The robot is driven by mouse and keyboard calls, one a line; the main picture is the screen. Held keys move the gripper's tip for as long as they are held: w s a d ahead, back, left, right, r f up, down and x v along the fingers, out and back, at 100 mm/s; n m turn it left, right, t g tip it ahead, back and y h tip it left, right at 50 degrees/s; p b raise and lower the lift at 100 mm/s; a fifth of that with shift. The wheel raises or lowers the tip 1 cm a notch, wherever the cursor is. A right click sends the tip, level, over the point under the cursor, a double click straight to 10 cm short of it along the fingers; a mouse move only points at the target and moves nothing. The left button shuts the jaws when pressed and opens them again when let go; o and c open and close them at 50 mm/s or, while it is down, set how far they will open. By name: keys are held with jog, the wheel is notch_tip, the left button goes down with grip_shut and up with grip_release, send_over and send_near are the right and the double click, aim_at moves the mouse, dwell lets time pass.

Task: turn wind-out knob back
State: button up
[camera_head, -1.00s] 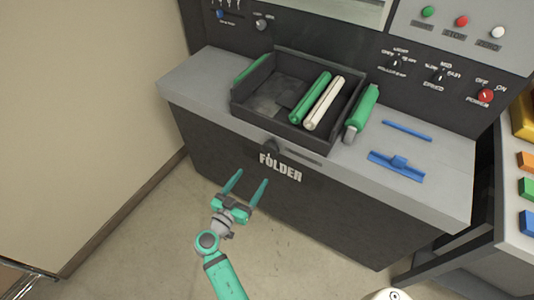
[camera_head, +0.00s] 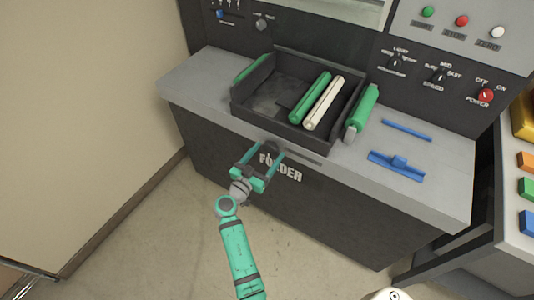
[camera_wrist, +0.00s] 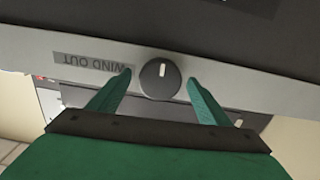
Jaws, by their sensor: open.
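The wind-out knob (camera_wrist: 160,79) is a round dark knob with a white pointer line, in the wrist view. The pointer stands near upright in that picture. A label reading WIND OUT (camera_wrist: 93,66), upside down, is to its left. My gripper (camera_wrist: 160,83) is open, with one green finger on each side of the knob. Small gaps show between fingers and knob, so it does not grip it. In the head view my gripper (camera_head: 262,153) is at the front edge of the grey bench, by the FOLDER lettering. The knob is hard to make out there.
A black tray (camera_head: 244,108) on the bench holds green and white rollers. A green roller (camera_head: 362,110) and blue parts (camera_head: 397,167) lie to its right. The machine panel (camera_head: 440,60) with knobs and buttons rises behind. The floor (camera_head: 320,255) in front is open.

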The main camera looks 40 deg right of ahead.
jog(key=shift+d, duration=0.15)
jog(key=c, duration=1.1)
jog(key=shift+o, duration=0.3)
